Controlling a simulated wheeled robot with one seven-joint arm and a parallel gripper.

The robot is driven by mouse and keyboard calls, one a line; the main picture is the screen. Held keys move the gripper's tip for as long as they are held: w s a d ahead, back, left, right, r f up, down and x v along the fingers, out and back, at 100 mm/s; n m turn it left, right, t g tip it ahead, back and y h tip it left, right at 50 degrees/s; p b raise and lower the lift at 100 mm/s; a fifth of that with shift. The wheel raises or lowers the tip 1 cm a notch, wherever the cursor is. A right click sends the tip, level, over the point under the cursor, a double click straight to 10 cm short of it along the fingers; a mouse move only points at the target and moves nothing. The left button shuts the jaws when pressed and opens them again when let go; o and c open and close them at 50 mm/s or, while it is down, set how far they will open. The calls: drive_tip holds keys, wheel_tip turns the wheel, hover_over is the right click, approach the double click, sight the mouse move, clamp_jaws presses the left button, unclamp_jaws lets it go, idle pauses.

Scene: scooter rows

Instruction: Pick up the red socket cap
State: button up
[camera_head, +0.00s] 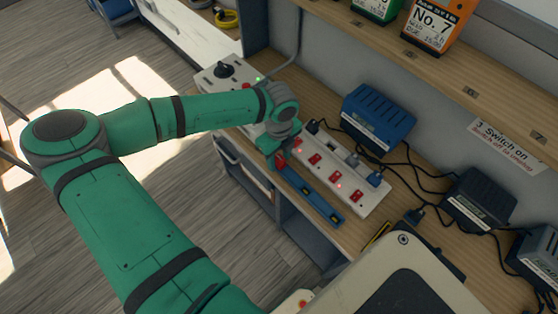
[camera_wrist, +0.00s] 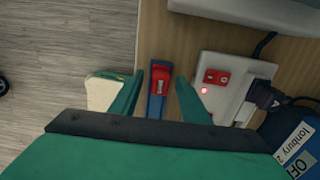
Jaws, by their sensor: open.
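The red socket cap (camera_wrist: 161,76) shows in the wrist view at the end of a blue bar (camera_wrist: 155,106). It lies between the two green fingers of my gripper (camera_wrist: 159,78), with a gap on each side. In the head view the cap (camera_head: 281,161) is partly hidden beside my gripper (camera_head: 272,158), and the blue bar (camera_head: 312,193) runs away from it along the bench front. My gripper is open and points down over the bench. I cannot tell how high the fingertips are above the bench.
A white socket strip (camera_head: 340,187) with red switches, lit lamps and plugs lies right beside the bar. A blue charger (camera_head: 379,118) and black chargers (camera_head: 478,200) with cables stand behind. A white box with a black knob (camera_head: 224,70) is at the bench's far end.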

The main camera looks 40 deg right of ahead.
clamp_jaws()
drive_tip(key=shift+r, duration=0.1)
